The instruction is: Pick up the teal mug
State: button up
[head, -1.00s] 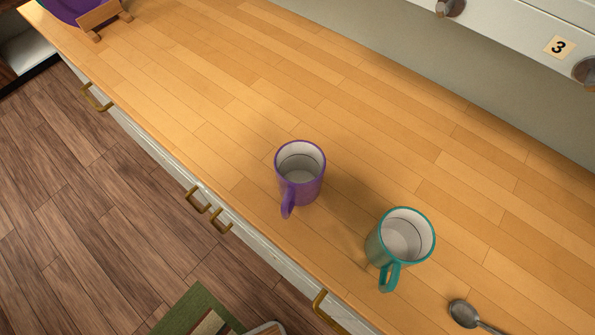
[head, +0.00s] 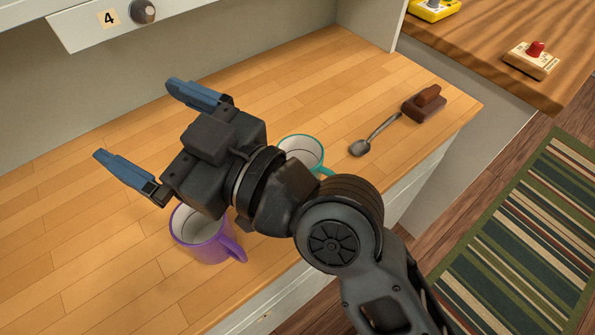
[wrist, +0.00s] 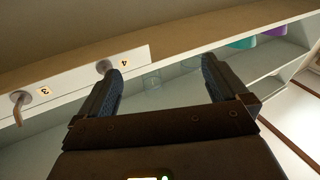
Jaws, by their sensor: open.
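The teal mug (head: 304,153) stands upright on the wooden counter in the head view. My arm hides its lower left part; its white inside, teal rim and part of the handle show. My gripper (head: 132,119) is open and empty, above the counter to the left of the teal mug, with its blue fingers pointing away from the mug toward the upper left. In the wrist view the open fingers (wrist: 163,67) have no object between them.
A purple mug (head: 208,240) stands below my gripper in the picture. A spoon (head: 375,136) and a brown block-like object (head: 425,104) lie right of the teal mug. Drawer 4 (head: 105,22) is behind. The counter's left part (head: 60,240) is clear.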

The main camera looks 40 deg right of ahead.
jog(key=w+a+r+n+g+y, duration=0.35)
jog(key=r+n+y, duration=0.2)
jog(key=n, duration=0.25)
jog(key=n+g+h+b, duration=0.4)
jog(key=n+g+h, duration=1)
jog(key=n, duration=0.7)
send_over(305, 136)
jog(key=s+a, duration=0.2)
jog(key=s, duration=0.1)
notch_tip(305, 136, down, 14)
jog(key=shift+w+a+f, duration=0.1)
jog(key=shift+a+f, duration=0.1)
jog(key=shift+f, duration=0.6)
jog(key=shift+w+a+f+p, duration=0.1)
jog(key=shift+f+p, duration=0.05)
jog(key=shift+f, duration=1.2)
jog(key=shift+w+a+f+p, duration=0.1)
jog(key=shift+f+p, duration=0.05)
jog(key=shift+f, duration=1.2)
